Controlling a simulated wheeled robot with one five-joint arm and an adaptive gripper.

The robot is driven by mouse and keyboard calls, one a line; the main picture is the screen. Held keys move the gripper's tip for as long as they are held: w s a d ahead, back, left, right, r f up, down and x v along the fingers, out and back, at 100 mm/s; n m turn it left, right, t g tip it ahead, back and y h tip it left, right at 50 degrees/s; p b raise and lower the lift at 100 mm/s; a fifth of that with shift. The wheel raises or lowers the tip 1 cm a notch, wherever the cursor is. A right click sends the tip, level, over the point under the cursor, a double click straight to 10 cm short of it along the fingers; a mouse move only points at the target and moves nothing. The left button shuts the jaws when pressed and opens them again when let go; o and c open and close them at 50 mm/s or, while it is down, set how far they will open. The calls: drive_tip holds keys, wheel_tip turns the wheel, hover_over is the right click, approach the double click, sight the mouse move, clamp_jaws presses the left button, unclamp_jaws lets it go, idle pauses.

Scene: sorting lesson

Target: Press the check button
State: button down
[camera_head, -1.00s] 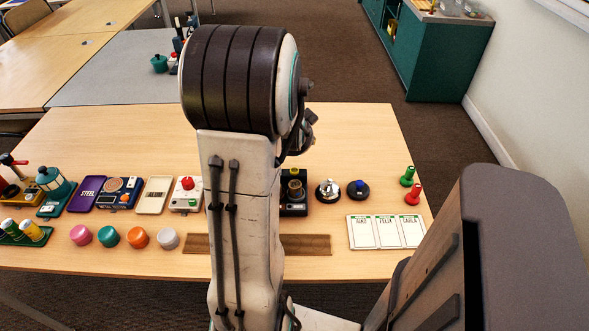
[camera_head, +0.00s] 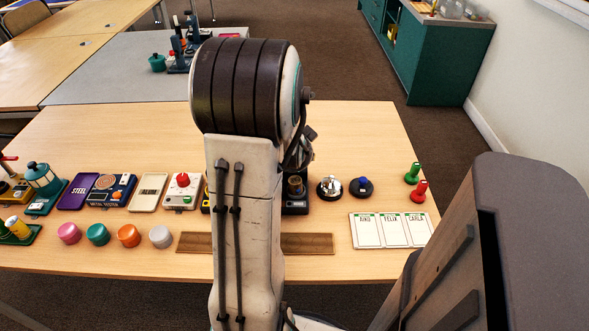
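No label marks a check button, so I cannot tell which thing it is. A white box with a red knob or button (camera_head: 183,180) stands on the table left of my arm. A round dark base with a blue top (camera_head: 361,187) and a silver dome on a dark base (camera_head: 329,188) stand right of my arm. A black device with a brassy round part (camera_head: 295,188) is partly covered by my arm. My gripper is hidden behind my own arm links, which fill the middle of the view.
White name cards (camera_head: 393,230) lie at the front right of the wooden table (camera_head: 370,135), near green (camera_head: 412,174) and red (camera_head: 418,192) pegs. Coloured round pots (camera_head: 129,236), a purple STEEL case (camera_head: 78,192) and a blue tester (camera_head: 111,190) stand left.

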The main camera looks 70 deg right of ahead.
drive_tip(key=shift+f+b, duration=0.9)
drive_tip(key=shift+b, duration=0.35)
idle(2.3)
drive_tip(key=shift+r, duration=0.25)
drive_tip(key=shift+s+r+p, duration=0.1)
drive_tip(key=shift+r+p, duration=0.5)
drive_tip(key=shift+r, duration=0.05)
idle(0.4)
drive_tip(key=shift+r+p, duration=1.7)
drive_tip(key=shift+r, duration=0.85)
